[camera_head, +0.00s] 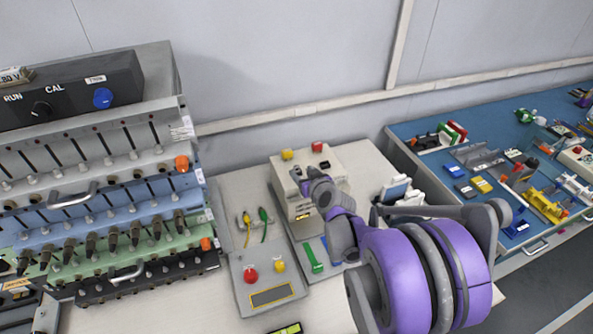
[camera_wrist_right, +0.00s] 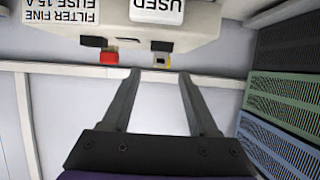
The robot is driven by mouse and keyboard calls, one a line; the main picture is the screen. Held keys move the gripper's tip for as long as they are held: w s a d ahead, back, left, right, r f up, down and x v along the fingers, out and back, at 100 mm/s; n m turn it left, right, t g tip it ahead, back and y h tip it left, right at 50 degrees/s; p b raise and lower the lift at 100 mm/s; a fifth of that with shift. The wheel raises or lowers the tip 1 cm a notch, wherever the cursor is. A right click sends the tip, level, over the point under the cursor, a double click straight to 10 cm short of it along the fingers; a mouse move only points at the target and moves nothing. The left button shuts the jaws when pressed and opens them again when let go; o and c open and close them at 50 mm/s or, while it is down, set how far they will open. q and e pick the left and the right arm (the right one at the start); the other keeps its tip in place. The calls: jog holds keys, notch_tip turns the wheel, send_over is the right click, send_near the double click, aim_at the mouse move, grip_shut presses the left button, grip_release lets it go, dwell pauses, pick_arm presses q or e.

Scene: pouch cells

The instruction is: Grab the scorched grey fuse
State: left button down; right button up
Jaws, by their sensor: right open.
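I cannot make out the scorched grey fuse in either view. A beige box (camera_head: 330,158) stands on the bench in the head view, with a yellow cap, a red cap and a small dark part on top. The same box (camera_wrist_right: 210,22) shows upside down in the right wrist view, with a "FILTER FINE FUSE 15 A" label (camera_wrist_right: 60,12) and a "USED" label (camera_wrist_right: 157,10). My right gripper (camera_wrist_right: 158,74) is open, with nothing seen between its fingers, which point towards the box's red and yellow parts. In the head view my purple arm partly hides the box. My left gripper is not in view.
A rack of grey, blue and green rows (camera_head: 100,190) stands at the left. A blue table (camera_head: 425,165) with many small parts is at the right. A wall is behind.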

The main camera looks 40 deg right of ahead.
aim_at(297, 166)
jog(key=x, duration=0.4)
jog(key=shift+w, duration=0.2)
jog(key=shift+c, duration=0.2)
grip_shut()
